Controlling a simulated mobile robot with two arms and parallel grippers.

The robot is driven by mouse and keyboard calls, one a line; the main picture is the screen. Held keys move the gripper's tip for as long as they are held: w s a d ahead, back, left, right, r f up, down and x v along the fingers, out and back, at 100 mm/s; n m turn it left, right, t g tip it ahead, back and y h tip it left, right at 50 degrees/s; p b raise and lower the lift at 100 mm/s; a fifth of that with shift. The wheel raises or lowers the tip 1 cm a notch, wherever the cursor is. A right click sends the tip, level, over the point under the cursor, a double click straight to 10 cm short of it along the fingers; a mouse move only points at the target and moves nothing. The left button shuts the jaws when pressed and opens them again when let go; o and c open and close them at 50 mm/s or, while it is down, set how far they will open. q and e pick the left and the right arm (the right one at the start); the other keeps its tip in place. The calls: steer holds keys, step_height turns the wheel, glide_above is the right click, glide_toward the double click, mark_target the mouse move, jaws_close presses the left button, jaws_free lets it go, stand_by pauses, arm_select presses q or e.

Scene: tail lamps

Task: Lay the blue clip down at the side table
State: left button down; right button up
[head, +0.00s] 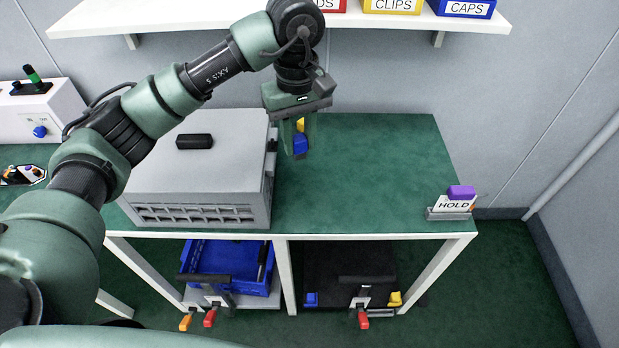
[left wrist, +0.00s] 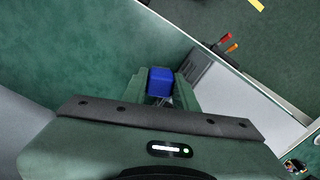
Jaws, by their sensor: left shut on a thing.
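My left gripper (head: 300,140) points down over the green-topped table (head: 365,175), just right of the big grey case. It is shut on the blue clip (head: 300,145), which sits between the fingertips with a small yellow part above it. In the left wrist view the blue clip (left wrist: 160,80) shows between the green fingers, over the green surface. I cannot tell whether the clip touches the table top. My right gripper is not in view.
The grey case (head: 220,150) fills the left of the table. A HOLD sign (head: 453,205) with a purple piece stands at the front right corner. The middle and right of the top are clear. A shelf (head: 190,18) with labelled bins hangs above. A blue crate (head: 215,257) is below.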

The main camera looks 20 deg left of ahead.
arm_select(q)
step_height(320, 180, down, 16)
steer(key=p, duration=0.2)
steer(key=shift+r+p, duration=0.1)
steer(key=shift+p, duration=0.25)
step_height(320, 180, down, 3)
steer(key=shift+f+p, duration=0.2)
steer(key=shift+p, duration=0.1)
steer(key=shift+w+f, duration=0.1)
steer(key=shift+f, duration=0.1)
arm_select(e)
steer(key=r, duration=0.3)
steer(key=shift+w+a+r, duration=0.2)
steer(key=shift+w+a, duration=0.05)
arm_select(q)
steer(key=shift+f, duration=0.1)
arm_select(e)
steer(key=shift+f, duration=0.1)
